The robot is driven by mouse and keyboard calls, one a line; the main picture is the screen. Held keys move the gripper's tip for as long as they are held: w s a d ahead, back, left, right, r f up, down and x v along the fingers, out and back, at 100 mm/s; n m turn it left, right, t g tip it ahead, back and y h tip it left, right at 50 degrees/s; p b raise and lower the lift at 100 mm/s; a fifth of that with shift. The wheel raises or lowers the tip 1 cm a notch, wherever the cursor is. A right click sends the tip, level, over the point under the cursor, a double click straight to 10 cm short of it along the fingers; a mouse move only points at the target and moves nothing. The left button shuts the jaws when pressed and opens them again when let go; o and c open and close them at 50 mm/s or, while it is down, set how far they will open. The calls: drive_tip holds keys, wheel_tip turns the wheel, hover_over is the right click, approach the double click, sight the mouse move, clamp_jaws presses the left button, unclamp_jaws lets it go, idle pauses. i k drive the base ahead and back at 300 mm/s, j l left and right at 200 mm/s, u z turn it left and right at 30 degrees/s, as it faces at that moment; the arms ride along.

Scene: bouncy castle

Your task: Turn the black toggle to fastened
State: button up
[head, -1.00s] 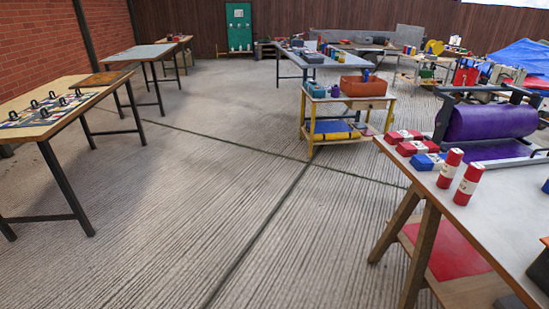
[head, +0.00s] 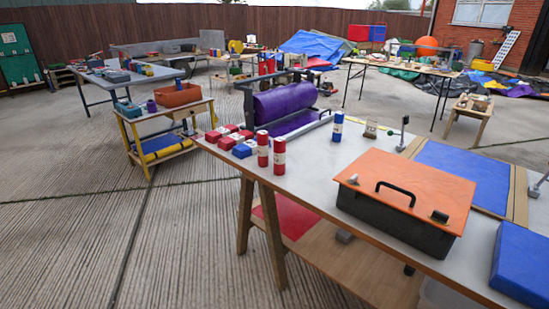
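I cannot tell for sure which part is the black toggle. A box with an orange lid (head: 425,188) stands on the near workbench at the right. Its lid has a black handle (head: 396,190) in the middle. A small dark fitting (head: 440,216) sits near the lid's front right edge, and another small fitting (head: 352,179) near its front left. Behind the box, an upright lever with a black knob (head: 404,121) stands on the bench. A similar lever (head: 539,186) shows at the right edge. Their settings are too small to read. My gripper is not in view.
The workbench (head: 320,160) also bears red and blue blocks (head: 226,138), red cylinders (head: 279,157), a blue cylinder (head: 338,126), a purple roll (head: 285,102), a blue mat (head: 460,175) and a blue block (head: 522,262). A yellow trolley (head: 148,160) stands left of it. Concrete floor (head: 70,240) is free at front left.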

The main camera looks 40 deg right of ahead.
sight(440, 215)
drive_tip(key=k+l+z, duration=0.65)
drive_tip(key=l, duration=0.25)
